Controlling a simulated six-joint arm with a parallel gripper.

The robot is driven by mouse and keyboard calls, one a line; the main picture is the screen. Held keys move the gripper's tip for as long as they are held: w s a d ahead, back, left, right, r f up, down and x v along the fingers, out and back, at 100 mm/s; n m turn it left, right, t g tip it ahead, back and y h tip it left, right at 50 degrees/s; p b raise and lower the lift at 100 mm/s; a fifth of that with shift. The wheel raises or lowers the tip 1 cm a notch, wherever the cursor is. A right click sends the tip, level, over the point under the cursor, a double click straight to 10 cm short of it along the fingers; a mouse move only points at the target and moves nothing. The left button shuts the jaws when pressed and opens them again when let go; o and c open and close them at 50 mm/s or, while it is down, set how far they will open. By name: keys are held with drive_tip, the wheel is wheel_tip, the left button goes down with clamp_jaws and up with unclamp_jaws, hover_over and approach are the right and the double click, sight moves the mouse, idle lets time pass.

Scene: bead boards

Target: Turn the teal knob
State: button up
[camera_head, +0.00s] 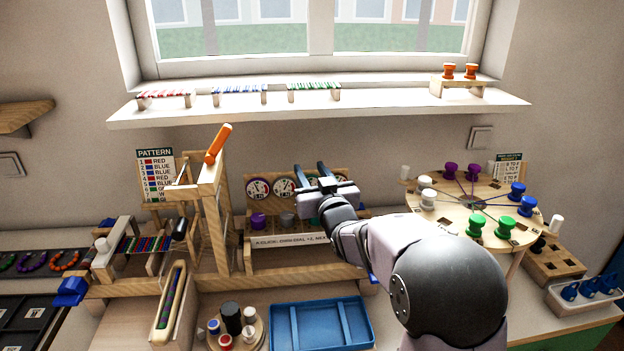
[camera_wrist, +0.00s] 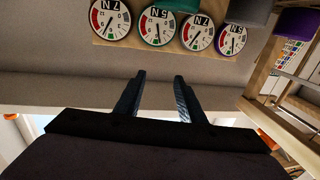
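The teal knob (camera_head: 314,223) is mostly hidden behind my gripper in the head view. A sliver of teal (camera_wrist: 182,4) shows at the top edge of the wrist view, beside the dials. My gripper (camera_head: 310,168) is in front of the dial board, above the knob row, with its fingers pointing up and away. In the wrist view the two fingers (camera_wrist: 160,76) stand apart with nothing between them, and they do not touch the knob. The round dials (camera_head: 284,187) have white faces; several show in the wrist view (camera_wrist: 157,26).
A purple knob (camera_head: 258,220) and a grey knob (camera_head: 287,219) sit left of the teal one. A wooden frame with an orange-handled lever (camera_head: 218,144) stands to the left. A blue tray (camera_head: 321,325) lies in front. A round peg table (camera_head: 458,206) is to the right.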

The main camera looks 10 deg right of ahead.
sight(308, 233)
drive_tip(key=s+a+f+m+h, duration=0.1)
drive_tip(key=a+m+h, duration=0.1)
drive_tip(key=s+a+f+m+t+h+p, duration=0.1)
drive_tip(key=s+f+m+h, duration=0.1)
drive_tip(key=shift+s+a+f, duration=0.1)
drive_tip(key=shift+a+f, duration=0.2)
drive_tip(key=shift+a, duration=0.1)
drive_tip(key=s+f+h, duration=0.1)
drive_tip(key=s+h, duration=0.1)
drive_tip(key=s+d+f+m+g+h+p, duration=0.1)
drive_tip(key=s+f, duration=0.1)
drive_tip(key=s+d+f+m+g+h+p, duration=0.1)
drive_tip(key=s+f+h, duration=0.1)
drive_tip(key=s, duration=0.1)
drive_tip(key=shift+f+h, duration=0.15)
drive_tip(key=shift+h, duration=0.15)
drive_tip(key=shift+s+a+f, duration=0.1)
drive_tip(key=shift+f, duration=0.3)
drive_tip(key=shift+p+x, duration=0.95)
drive_tip(key=shift+x, duration=2.75)
drive_tip(key=c, duration=0.8)
